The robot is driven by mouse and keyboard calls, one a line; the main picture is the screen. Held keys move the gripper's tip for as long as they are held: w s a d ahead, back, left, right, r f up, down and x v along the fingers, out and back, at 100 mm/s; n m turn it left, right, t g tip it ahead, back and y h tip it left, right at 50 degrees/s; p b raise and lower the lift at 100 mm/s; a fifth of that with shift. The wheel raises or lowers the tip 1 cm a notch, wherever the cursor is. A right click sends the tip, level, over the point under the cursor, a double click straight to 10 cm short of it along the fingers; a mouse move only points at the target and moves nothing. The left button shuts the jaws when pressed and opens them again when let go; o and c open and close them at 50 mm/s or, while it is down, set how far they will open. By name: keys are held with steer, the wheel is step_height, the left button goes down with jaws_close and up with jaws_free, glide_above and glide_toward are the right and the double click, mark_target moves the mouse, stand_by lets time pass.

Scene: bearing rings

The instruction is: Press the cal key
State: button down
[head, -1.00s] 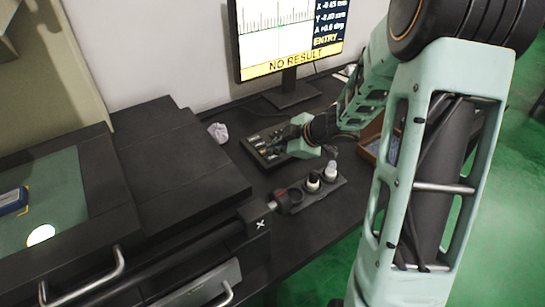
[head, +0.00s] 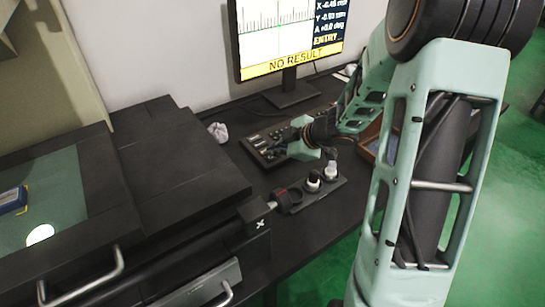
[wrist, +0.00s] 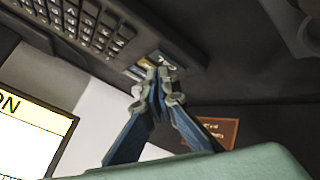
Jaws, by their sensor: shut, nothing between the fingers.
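The dark keypad (head: 250,147) lies on the desk below the monitor, partly hidden by my gripper. In the wrist view its rows of dark keys (wrist: 85,22) run along the upper left. My gripper (wrist: 163,73) is shut and empty, with its fingertips together at the keypad's edge, close to a dark key with a white mark (wrist: 172,60) and a yellowish key (wrist: 146,64). I cannot tell whether the tips touch a key. I cannot read which key is the cal key. In the head view my gripper (head: 272,152) is low over the keypad.
The monitor (head: 290,35) shows NO RESULT and ENTRY.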

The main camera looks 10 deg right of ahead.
mark_target(274, 158)
steer(key=shift+f, duration=0.4)
stand_by(0.5)
steer(key=shift+r, duration=0.1)
steer(key=shift+r+p, duration=0.7)
steer(key=shift+p, duration=0.15)
step_height(274, 158, up, 5)
steer(key=p, duration=0.5)
steer(key=shift+r+p, duration=0.1)
steer(key=shift+p, duration=0.3)
stand_by(0.8)
